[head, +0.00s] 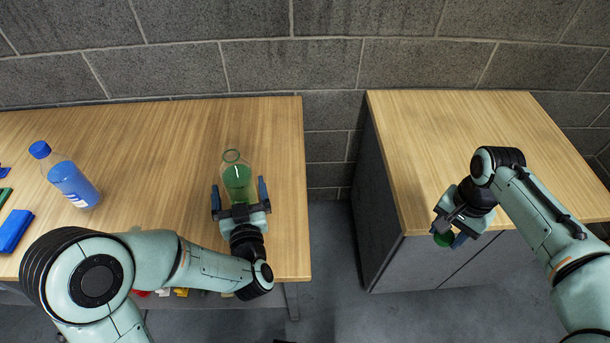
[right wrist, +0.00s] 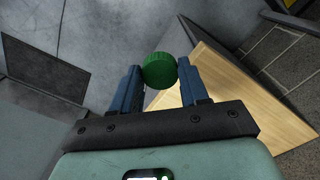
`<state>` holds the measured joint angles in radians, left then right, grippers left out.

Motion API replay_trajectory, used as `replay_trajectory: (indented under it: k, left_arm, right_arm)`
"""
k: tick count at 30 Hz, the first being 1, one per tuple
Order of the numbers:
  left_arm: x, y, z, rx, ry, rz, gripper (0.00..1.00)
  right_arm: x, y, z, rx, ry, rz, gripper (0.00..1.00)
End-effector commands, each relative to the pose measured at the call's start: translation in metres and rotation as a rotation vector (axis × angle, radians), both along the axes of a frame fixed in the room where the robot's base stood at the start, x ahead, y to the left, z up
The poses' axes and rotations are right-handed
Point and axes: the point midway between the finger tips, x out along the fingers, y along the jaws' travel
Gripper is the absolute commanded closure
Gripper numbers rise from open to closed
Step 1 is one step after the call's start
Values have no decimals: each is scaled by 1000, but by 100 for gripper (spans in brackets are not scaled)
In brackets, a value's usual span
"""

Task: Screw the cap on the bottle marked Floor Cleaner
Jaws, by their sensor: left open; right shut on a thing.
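A clear bottle with green liquid (head: 238,179) stands uncapped on the left table, its green-rimmed mouth uppermost. Its label does not show. My left gripper (head: 240,194) is open, its fingers on either side of the bottle. My right gripper (head: 451,232) is shut on a green cap (head: 443,239), in front of the right table's front edge. In the right wrist view the cap (right wrist: 160,70) sits between the fingertips.
A capped blue bottle (head: 69,178) stands on the left table (head: 150,125). A blue block (head: 12,230) lies at its left. The right table (head: 450,130) is bare, with a gap between the tables.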

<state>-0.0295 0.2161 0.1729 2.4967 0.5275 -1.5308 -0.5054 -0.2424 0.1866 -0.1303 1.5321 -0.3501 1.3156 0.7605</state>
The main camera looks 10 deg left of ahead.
Motion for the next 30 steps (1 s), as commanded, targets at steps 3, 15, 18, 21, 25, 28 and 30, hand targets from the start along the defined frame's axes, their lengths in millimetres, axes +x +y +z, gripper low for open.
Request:
replay_trajectory:
  k: [3, 15, 18, 21, 25, 28, 30]
  left_arm:
    - [0, 0, 0, 0, 0, 0, 0]
    - [42, 21, 2, 0, -1, 2, 0]
    - [46, 23, 1, -1, 0, -1, 0]
    - [47, 23, 1, 0, 0, -1, 0]
    - [47, 23, 1, 0, 0, -1, 0]
    - [47, 23, 1, 0, 0, -1, 3]
    - [47, 23, 1, 0, 0, -1, 26]
  right_arm:
    - [0, 0, 0, 0, 0, 0, 83]
    - [1, 0, 9, 1, -3, 0, 83]
    - [1, 0, 10, 1, -3, 0, 83]
    - [1, 0, 9, 1, -3, 0, 83]
    - [1, 0, 9, 1, -3, 0, 83]
    - [1, 0, 9, 1, -3, 0, 83]
    - [1, 0, 9, 1, -3, 0, 83]
